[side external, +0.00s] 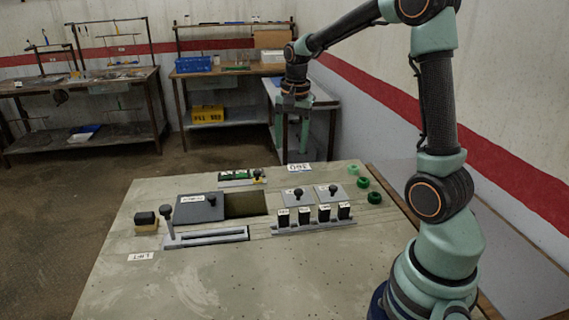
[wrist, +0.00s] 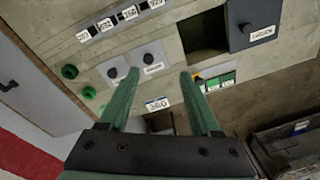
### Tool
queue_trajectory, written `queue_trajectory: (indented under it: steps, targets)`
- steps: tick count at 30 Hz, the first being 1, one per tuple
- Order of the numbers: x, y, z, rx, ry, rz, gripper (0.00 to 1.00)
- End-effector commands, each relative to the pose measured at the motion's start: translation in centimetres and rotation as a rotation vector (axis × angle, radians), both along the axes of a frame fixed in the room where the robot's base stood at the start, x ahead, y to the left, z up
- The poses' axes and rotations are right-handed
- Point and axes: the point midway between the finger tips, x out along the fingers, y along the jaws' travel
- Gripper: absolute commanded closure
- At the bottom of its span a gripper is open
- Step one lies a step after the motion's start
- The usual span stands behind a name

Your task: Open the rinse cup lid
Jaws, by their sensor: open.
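Two small grey lids with black knobs lie side by side on the panel in the side view, a left lid (side external: 290,198) and a right lid (side external: 326,195). In the wrist view they are a left lid (wrist: 108,71) and a right lid (wrist: 145,55). Their labels are too small to read, so I cannot tell which is the rinse cup's. Both lie flat. My gripper (side external: 292,140) hangs above the panel's far edge, fingers down and apart. In the wrist view its open fingers (wrist: 159,74) have nothing between them, and neither lid is touched.
Several black-topped labelled blocks (side external: 324,213) stand in a row before the lids. A dark plate with a knob (side external: 198,208) lies beside a square opening (side external: 246,204). A lever (side external: 167,222) stands by a slotted rail (side external: 207,239). Green rings (side external: 363,183) lie right. The front panel is clear.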

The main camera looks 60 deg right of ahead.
Motion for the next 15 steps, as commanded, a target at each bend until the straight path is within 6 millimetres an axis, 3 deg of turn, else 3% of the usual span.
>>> queue_trajectory:
  steps: [1,6,15]
  targets:
    - [0.2,-1.4,-1.2,0.015,0.025,-0.074,0.36]
    - [0.6,-4.4,-3.9,0.046,0.073,-0.261,0.36]
    - [0.6,-5.5,-6.0,0.057,0.092,-0.335,0.36]
